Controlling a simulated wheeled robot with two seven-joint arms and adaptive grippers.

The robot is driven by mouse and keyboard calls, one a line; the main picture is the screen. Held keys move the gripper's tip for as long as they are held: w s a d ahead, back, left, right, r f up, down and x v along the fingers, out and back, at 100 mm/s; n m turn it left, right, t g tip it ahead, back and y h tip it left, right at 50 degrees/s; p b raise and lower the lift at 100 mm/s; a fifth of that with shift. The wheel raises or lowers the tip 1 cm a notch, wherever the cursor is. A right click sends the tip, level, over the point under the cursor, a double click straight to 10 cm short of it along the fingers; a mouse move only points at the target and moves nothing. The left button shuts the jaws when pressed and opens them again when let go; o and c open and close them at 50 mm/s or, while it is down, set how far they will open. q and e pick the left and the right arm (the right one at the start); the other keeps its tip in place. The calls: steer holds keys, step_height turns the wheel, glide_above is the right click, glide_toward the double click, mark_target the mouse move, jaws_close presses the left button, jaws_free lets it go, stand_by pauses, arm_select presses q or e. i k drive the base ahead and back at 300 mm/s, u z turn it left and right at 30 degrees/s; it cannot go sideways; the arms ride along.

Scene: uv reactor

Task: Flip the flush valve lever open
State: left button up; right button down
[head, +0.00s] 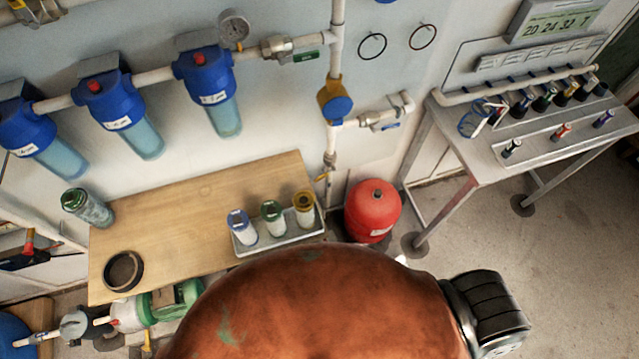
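I cannot tell for sure which valve is the flush valve. A valve with a blue lever (388,126) sits on a short pipe branch at the wall, right of a blue and yellow round fitting (335,100). A smaller valve with a yellow handle (324,176) is on the pipe below that fitting. Another valve (277,46) with a green tag (305,56) is on the upper pipe. The handles are too small to read their positions surely. Neither of my grippers shows in the head view.
A large copper-coloured rounded body (320,305) blocks the bottom centre. A wooden bench (180,215) carries a tray (285,236) of filter cartridges. A red tank (372,210) stands below the wall valves. A metal table (490,160) is at right. Floor is clear at lower right.

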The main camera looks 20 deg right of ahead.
mark_target(323, 177)
steer(key=k, duration=1.3)
steer(key=u, duration=0.25)
steer(key=i, duration=0.9)
steer(key=z, duration=0.25)
